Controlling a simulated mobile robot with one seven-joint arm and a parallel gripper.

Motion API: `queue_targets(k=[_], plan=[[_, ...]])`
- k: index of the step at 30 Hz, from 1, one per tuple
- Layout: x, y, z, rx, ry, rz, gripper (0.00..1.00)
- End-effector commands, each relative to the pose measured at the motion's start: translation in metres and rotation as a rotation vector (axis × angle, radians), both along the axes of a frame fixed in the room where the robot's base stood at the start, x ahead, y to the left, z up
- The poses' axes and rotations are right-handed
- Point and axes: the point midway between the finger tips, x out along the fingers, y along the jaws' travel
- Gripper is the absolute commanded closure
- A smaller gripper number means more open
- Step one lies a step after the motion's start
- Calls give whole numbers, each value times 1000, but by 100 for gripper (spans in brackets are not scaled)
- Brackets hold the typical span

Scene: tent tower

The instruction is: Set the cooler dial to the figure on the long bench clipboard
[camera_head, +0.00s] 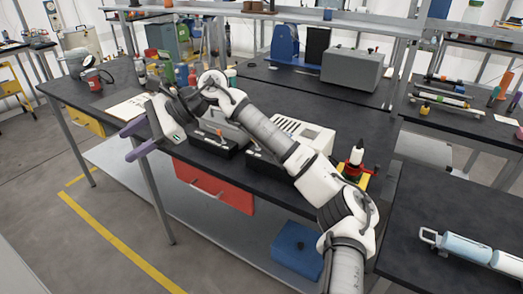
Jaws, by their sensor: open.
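My gripper (127,145) hangs over the front edge of the long dark bench (345,128), towards its left part. Its two purple fingers are apart with nothing seen between them. A light sheet, perhaps the clipboard (125,109), lies on the bench just behind the gripper; the gripper covers part of it and no figure is readable. A white slotted housing (305,130), possibly the cooler, stands mid-bench behind my arm. My arm hides part of it. I cannot make out a dial.
Dark boxes (207,144) stand at the bench's front edge above a red drawer (213,187). Bottles (183,75) and a red canister (93,80) stand at the back left. A grey box (352,70) stands behind. A blue box (297,248) sits on the lower shelf. Floor at left is mostly clear.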

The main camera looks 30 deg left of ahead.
Motion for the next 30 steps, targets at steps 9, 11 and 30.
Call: queue_targets(k=[9,11,30], plan=[[264,-173,-29,-536,-722,-95,48],[287,-206,-21,-621,-768,-96,48],[316,-266,-73,-771,-816,-87,48]])
